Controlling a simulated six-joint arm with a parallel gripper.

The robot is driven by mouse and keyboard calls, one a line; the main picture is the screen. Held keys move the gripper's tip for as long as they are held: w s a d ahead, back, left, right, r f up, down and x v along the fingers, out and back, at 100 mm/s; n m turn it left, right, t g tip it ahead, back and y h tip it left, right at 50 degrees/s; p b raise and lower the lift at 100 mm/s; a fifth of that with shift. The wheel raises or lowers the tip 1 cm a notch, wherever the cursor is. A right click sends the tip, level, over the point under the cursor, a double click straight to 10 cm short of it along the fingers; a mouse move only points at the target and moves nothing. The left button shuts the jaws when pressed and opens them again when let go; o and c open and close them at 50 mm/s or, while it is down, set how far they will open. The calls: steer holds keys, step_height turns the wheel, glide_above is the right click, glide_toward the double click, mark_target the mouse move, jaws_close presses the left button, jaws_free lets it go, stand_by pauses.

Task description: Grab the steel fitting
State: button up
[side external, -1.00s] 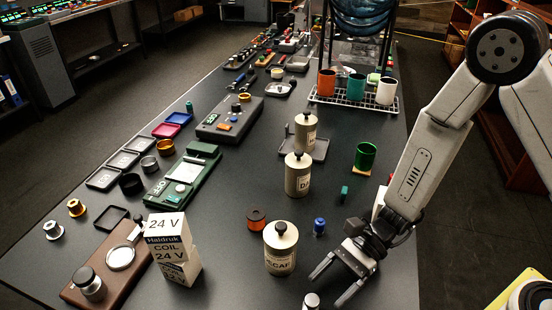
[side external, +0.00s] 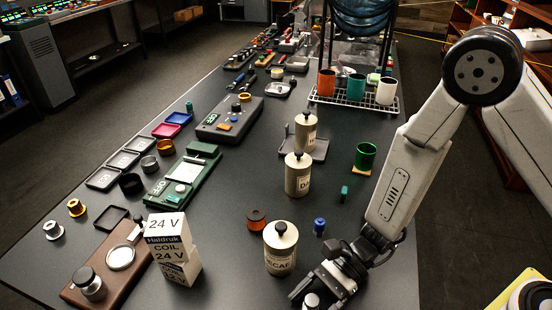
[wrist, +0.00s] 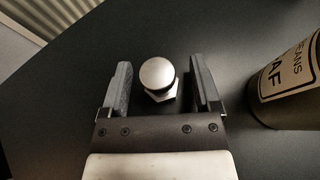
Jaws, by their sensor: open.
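The steel fitting (wrist: 157,76) has a round domed silver top, a dark ring below it and a hexagonal base. It stands on the dark bench and also shows at the bottom edge of the side external view (side external: 311,300), partly cut off. My gripper (wrist: 160,66) is open, with one finger on each side of the fitting and a visible gap to both. In the side external view my gripper (side external: 317,292) is low over the bench by the fitting. Whether the fingers are level with the fitting's height is hard to tell.
A cream DECAF canister (side external: 280,255) stands close by; it is right of the right finger in the wrist view (wrist: 292,90). A blue knob (side external: 319,226) and an orange-brown spool (side external: 256,220) are behind. White coil boxes (side external: 172,250) are stacked to the left.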

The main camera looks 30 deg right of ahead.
mark_target(312, 300)
jaws_close()
stand_by(0.3)
steer(key=shift+r, duration=0.1)
steer(key=shift+r, duration=4.95)
